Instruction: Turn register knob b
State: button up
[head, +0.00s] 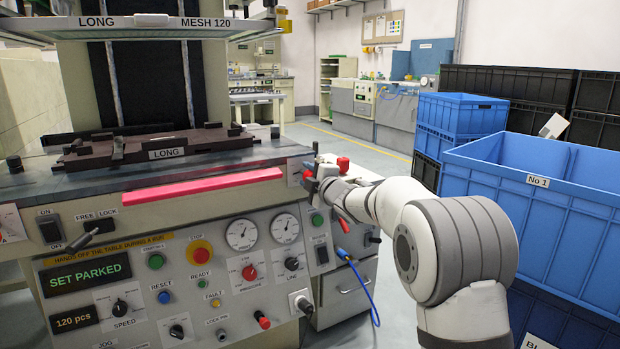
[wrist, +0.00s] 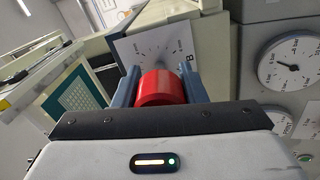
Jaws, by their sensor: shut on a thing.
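Register knob b is a red cylinder (wrist: 161,88) in the middle of the wrist view. It stands out from a white dial plate (wrist: 157,49) that has tick marks and the letter B. My gripper (wrist: 166,86) has one grey-blue finger on each side of the knob and is shut on it. In the head view my gripper (head: 325,180) is at the right end of the printing machine's table. Red knob parts show around it there, but the gripper hides much of that spot. The pointer's exact setting on the dial cannot be read.
The machine's control panel (head: 215,262) with buttons and gauges (head: 241,235) lies left of my arm. A blue cable (head: 366,290) hangs below the gripper. Blue crates (head: 580,225) stand close on the right of my arm. The floor (head: 345,150) behind is clear.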

jog(key=shift+d, duration=0.15)
jog(key=o, duration=1)
jog(key=p+v, duration=0.1)
jog(key=v, duration=0.6)
jog(key=shift+s+d+p, duration=0.2)
jog(key=shift+s+p, duration=0.1)
jog(key=shift+p, duration=0.1)
